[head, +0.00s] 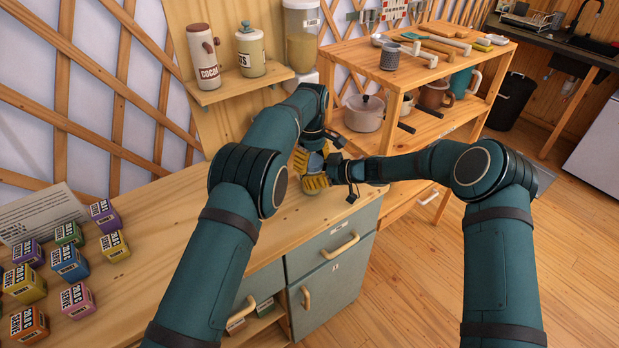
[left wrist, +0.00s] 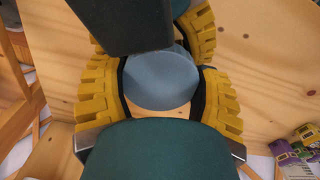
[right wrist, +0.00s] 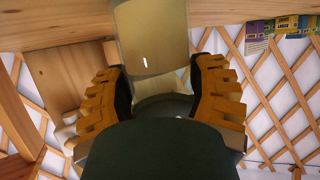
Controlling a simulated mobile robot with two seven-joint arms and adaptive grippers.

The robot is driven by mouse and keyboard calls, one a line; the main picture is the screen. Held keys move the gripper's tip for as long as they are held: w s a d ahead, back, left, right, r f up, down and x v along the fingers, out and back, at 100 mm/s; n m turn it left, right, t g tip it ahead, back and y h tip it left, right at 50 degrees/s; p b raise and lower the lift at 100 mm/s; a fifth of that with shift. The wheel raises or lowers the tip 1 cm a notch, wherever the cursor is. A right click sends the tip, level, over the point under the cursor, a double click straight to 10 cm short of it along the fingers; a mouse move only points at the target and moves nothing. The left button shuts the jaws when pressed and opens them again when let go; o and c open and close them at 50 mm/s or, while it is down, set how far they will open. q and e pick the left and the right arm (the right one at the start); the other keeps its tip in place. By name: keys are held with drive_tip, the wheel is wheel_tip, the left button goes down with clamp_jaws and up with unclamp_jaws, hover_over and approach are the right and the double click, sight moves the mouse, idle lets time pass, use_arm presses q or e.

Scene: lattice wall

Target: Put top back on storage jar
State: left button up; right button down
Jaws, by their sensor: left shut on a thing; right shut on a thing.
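The blue-grey round top (left wrist: 160,82) fills the space between the yellow ribbed pads of my left gripper (left wrist: 160,98), which is shut on it. A pale translucent jar (right wrist: 148,38) shows in the right wrist view, between and beyond the yellow pads of my right gripper (right wrist: 160,95), which is shut on it. In the head view both grippers meet above the right end of the counter, my left gripper (head: 308,160) close beside my right gripper (head: 322,178). The arms and pads hide most of the jar, so I cannot tell whether the top touches its rim.
The wooden counter (head: 150,230) is bare in the middle; several small boxes (head: 70,262) and a sign (head: 40,212) stand at its left. A cocoa jar (head: 203,55) and a second canister (head: 249,50) stand on a wall shelf. A shelf unit (head: 440,60) with kitchenware stands at right.

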use_arm(q)
drive_tip(key=o, duration=1.3)
drive_tip(key=shift+o, duration=0.2)
drive_tip(key=shift+r, duration=0.1)
drive_tip(key=shift+r, duration=2.2)
drive_tip(key=shift+c, duration=0.3)
wheel_tip(320, 180, up, 2)
drive_tip(key=shift+r+n, duration=0.25)
drive_tip(key=shift+n, duration=0.55)
drive_tip(key=shift+r+n, duration=0.4)
drive_tip(key=shift+r, duration=0.1)
